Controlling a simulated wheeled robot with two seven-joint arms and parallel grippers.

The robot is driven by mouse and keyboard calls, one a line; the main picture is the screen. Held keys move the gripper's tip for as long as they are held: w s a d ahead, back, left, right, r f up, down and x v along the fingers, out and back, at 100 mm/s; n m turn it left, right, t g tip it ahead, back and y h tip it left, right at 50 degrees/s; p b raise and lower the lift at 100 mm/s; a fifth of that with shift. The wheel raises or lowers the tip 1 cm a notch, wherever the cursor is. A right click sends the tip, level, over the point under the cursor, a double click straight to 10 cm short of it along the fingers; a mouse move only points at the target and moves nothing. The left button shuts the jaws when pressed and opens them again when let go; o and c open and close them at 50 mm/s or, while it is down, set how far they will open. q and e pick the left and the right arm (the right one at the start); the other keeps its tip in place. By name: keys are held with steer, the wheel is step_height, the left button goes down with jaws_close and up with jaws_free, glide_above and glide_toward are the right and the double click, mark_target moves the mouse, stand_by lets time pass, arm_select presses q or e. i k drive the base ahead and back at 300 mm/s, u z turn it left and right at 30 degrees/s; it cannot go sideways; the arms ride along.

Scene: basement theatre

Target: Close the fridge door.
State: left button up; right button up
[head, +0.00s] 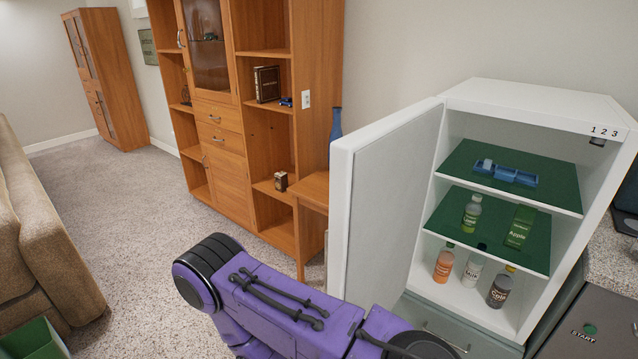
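The small white fridge (545,103) stands at the right in the head view. Its door (392,205) stands wide open, hinged at the fridge's left side and swung out toward me. The shelves inside are in plain sight. One of my purple arms crosses the bottom middle, in front of the door's lower part, and hides the door's bottom edge. I cannot tell whether the arm touches the door. Neither of my grippers shows in this view.
Inside the fridge are several bottles (471,213), a green carton (520,226) and a blue tray (505,173) on green shelves. A wooden cabinet (232,115) and a blue vase (335,130) stand behind the door. A beige sofa (40,235) is at left, with open carpet (125,215) between.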

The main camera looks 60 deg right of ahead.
mark_target(380, 173)
steer(key=i, duration=1.95)
steer(key=z, duration=3.85)
steer(key=i, duration=1)
steer(key=z, duration=0.15)
steer(key=k, duration=0.2)
steer(key=u, duration=0.1)
